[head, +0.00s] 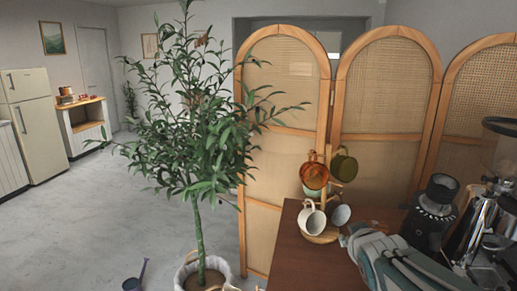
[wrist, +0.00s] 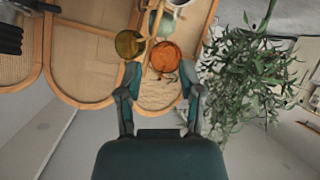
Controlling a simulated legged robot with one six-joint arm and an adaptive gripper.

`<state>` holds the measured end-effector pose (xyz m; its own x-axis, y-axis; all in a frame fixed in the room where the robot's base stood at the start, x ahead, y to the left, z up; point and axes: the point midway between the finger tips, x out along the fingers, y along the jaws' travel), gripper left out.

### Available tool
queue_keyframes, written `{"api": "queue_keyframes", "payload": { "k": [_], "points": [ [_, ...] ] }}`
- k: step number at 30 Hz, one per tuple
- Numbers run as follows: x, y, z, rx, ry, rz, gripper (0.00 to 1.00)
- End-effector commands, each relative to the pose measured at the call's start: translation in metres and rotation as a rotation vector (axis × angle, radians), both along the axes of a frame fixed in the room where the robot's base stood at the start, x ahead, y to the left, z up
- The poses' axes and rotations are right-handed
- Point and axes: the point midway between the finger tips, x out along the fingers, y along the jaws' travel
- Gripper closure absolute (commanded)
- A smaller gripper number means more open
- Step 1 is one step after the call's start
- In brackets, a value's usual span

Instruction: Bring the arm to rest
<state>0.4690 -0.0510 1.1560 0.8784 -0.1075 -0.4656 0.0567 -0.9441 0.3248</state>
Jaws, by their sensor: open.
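My gripper (wrist: 159,78) shows in the wrist view with its two teal fingers spread apart and nothing between them touching. Part of my teal and grey arm end shows at the lower right of the head view, over the dark wooden cart top (head: 290,250). A mug tree (head: 322,236) stands on the cart, left of my gripper in the head view. It carries an orange mug (head: 313,174), an olive mug (head: 344,167) and white mugs (head: 311,219). The wrist view, upside down, shows the orange mug (wrist: 165,57) and olive mug (wrist: 129,44) beyond the fingertips.
A black grinder (head: 430,212) and a chrome coffee machine (head: 480,225) stand on the cart at the right. A cane folding screen (head: 385,95) is behind it. A potted tree (head: 199,225) stands left of the cart. Open floor (head: 90,215) lies farther left.

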Motion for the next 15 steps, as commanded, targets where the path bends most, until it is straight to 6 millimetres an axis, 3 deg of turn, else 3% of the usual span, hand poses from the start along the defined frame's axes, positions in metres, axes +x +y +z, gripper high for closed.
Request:
{"api": "queue_keyframes", "payload": {
  "k": [15],
  "points": [
    [-0.171, 0.038, -0.037, 0.243, 0.437, -0.143, 0.51]
  ]
}}
